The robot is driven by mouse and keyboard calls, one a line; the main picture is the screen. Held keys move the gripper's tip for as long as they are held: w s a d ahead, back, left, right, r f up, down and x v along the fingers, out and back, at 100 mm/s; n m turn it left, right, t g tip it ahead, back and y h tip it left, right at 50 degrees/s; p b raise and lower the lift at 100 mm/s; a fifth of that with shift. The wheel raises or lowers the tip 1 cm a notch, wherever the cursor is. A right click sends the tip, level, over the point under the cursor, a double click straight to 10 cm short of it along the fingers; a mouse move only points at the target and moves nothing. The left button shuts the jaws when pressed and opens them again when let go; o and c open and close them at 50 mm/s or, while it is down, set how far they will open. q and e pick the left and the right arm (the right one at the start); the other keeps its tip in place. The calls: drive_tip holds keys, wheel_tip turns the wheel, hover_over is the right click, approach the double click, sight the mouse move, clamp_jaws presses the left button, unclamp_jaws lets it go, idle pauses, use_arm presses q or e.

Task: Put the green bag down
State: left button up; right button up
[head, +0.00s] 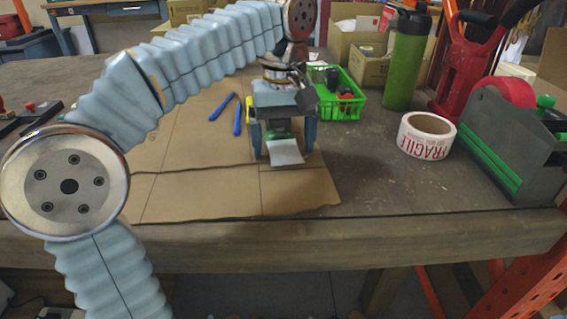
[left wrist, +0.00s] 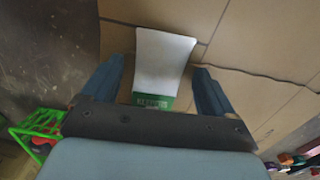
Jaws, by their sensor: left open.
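The green bag (head: 286,151) is a small packet, white at the near part with a green band bearing lettering. It lies on the flat brown cardboard on the workbench. In the left wrist view the bag (left wrist: 163,62) lies between my fingers, white part outward and green band close to the gripper body. My left gripper (head: 284,150) points down over the bag, its two blue-grey fingers apart on either side. In the left wrist view the gripper (left wrist: 165,88) shows a gap between each finger and the bag. The far end of the bag is hidden by the gripper. My right gripper does not show.
Blue-handled pliers (head: 226,108) lie on the cardboard (head: 190,185), left of the gripper. A green basket (head: 350,104) stands behind right. A green bottle (head: 407,60), a FRAGILE tape roll (head: 427,135) and a tape dispenser (head: 510,150) stand to the right. The cardboard's near left is clear.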

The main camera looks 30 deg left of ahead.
use_arm(q)
drive_tip(key=shift+d, duration=0.1)
drive_tip(key=shift+c, duration=0.3)
drive_tip(key=c, duration=1.2)
drive_tip(key=shift+r, duration=0.1)
